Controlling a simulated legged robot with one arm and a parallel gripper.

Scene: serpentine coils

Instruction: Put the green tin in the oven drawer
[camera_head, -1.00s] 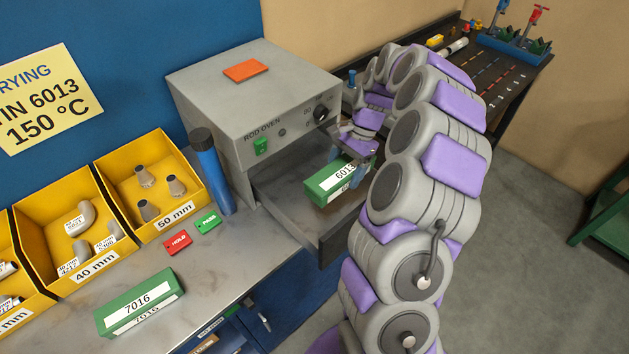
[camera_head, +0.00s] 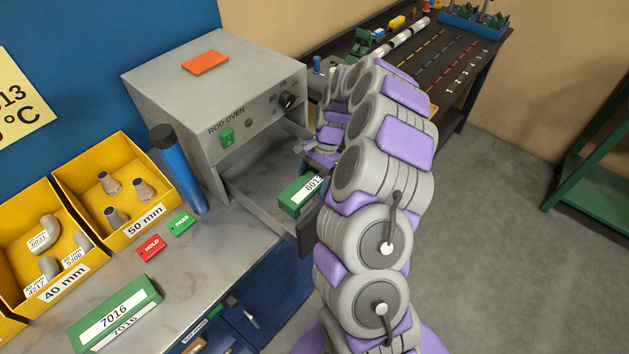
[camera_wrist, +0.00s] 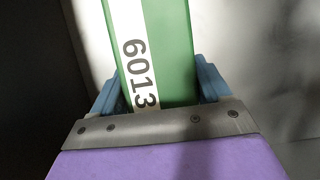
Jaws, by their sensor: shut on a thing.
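The green tin (camera_head: 297,197) marked 6013 is at the open oven drawer (camera_head: 248,191), over its front right part. Whether it touches the drawer floor I cannot tell. My gripper (camera_wrist: 157,88) is shut on the tin, with a blue finger on each side in the wrist view. In that view the tin (camera_wrist: 178,50) points away from the gripper, its white label on the left. In the head view my arm hides part of the gripper and the drawer's right side. A second green tin (camera_head: 117,312), marked 7016, lies on the bench at lower left.
The grey rod oven (camera_head: 205,95) stands above the drawer with an orange block (camera_head: 205,62) on top. A dark blue cylinder (camera_head: 178,168) stands beside it. Red HOLD (camera_head: 151,247) and green PASS (camera_head: 181,224) blocks and yellow bins (camera_head: 125,222) are on the left.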

